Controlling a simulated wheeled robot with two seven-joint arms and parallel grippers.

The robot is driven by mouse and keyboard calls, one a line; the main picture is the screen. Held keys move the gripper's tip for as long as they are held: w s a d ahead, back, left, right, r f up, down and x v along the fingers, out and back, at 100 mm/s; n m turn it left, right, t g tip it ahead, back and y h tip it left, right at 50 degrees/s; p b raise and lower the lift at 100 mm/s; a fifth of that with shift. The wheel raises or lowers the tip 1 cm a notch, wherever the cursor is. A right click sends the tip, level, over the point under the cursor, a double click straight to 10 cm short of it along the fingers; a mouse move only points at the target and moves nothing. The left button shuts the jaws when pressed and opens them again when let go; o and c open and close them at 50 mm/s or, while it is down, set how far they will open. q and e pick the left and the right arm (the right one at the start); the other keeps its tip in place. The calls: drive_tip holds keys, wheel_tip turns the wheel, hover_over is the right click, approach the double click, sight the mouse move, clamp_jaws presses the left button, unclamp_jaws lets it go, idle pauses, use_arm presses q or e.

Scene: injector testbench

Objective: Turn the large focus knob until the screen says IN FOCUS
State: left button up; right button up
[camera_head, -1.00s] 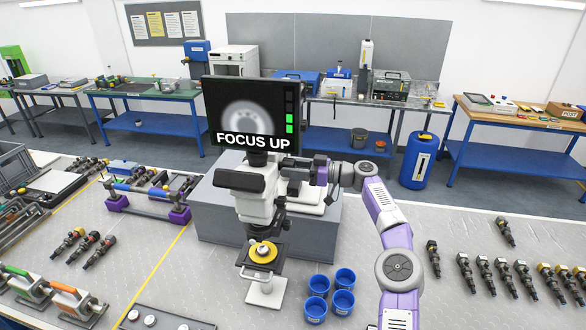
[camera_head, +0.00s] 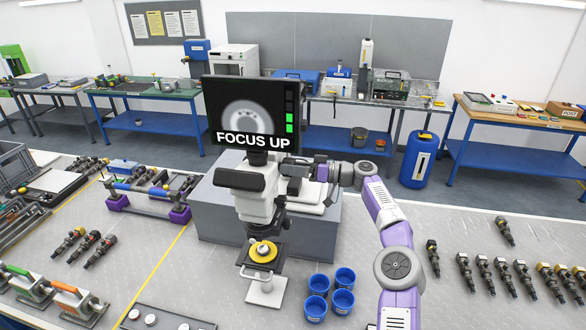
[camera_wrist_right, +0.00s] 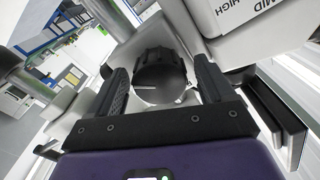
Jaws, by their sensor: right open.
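The microscope (camera_head: 258,205) stands on a grey block, with its screen (camera_head: 250,112) on top reading FOCUS UP over a blurred ring image. A green bar shows at the screen's right. A yellow-rimmed part (camera_head: 263,251) sits on the stage. The large focus knob (camera_wrist_right: 160,78), black and ribbed with a white line on its face, shows in the right wrist view. My right gripper (camera_wrist_right: 160,85) is open, with one finger on each side of the knob; I cannot tell if they touch it. In the head view my right gripper (camera_head: 300,172) is at the microscope's right side. My left gripper is out of view.
Several blue cups (camera_head: 330,293) stand right of the microscope base. Injectors lie at the right and left of the bench. A purple-ended fixture (camera_head: 147,196) is left of the grey block (camera_head: 318,232). A dark tray (camera_head: 165,318) lies at the front.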

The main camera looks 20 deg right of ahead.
drive_tip(key=shift+d, duration=0.1)
drive_tip(key=b+v, duration=0.1)
drive_tip(key=v, duration=0.6)
drive_tip(key=shift+s+b, duration=0.15)
drive_tip(key=shift+b, duration=0.25)
drive_tip(key=shift+d, duration=0.1)
idle(1.4)
